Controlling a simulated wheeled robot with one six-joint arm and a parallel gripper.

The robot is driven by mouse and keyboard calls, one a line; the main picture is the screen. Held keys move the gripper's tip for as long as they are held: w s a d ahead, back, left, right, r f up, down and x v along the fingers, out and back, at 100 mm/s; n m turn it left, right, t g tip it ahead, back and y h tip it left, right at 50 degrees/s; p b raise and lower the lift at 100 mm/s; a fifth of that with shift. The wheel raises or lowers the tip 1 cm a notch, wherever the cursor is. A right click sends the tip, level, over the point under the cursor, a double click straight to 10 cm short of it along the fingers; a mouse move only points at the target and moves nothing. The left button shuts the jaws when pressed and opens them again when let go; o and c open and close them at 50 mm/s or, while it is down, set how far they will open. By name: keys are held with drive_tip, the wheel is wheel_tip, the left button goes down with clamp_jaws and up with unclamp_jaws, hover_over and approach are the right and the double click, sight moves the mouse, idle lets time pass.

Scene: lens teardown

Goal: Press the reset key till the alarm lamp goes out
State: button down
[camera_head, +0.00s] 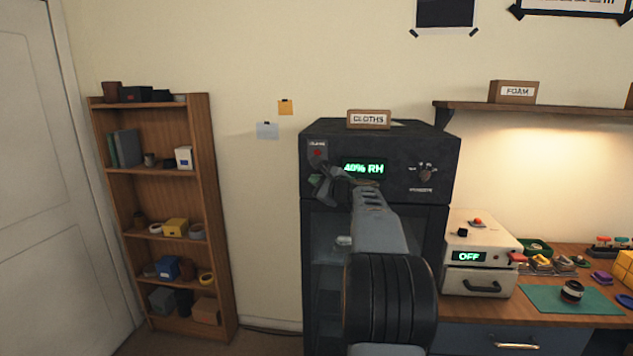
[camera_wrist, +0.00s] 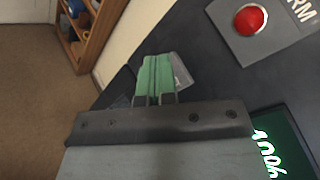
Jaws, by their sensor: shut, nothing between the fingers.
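The alarm lamp (camera_head: 317,153) is a red dome at the upper left of the dark cabinet's front. It shows large in the wrist view (camera_wrist: 250,19) on a grey plate marked "...RM". It looks bright red there, but I cannot tell surely if it glows. My gripper (camera_head: 315,180) is at the panel just below the lamp. In the wrist view its green-padded fingers (camera_wrist: 156,72) are shut together, with nothing held. A light grey plate (camera_wrist: 183,73) shows partly behind the fingertips. The reset key itself is not clearly visible there; the fingers may hide it. Contact cannot be told.
The dark cabinet (camera_head: 380,137) has a green "40% RH" display (camera_head: 364,168) and a knob (camera_head: 426,172) to the right. A cloths box (camera_head: 369,119) stands on top. A bookshelf (camera_head: 219,220) is at left, a cluttered workbench (camera_head: 500,315) at right.

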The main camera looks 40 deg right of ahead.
drive_tip(key=shift+s+a, duration=0.1)
idle(0.3)
drive_tip(key=shift+s+a+b, duration=0.5)
drive_tip(key=shift+b, duration=0.15)
drive_tip(key=s+a+b, duration=0.3)
drive_tip(key=shift+s+a, duration=0.2)
drive_tip(key=shift+s, duration=0.1)
idle(0.8)
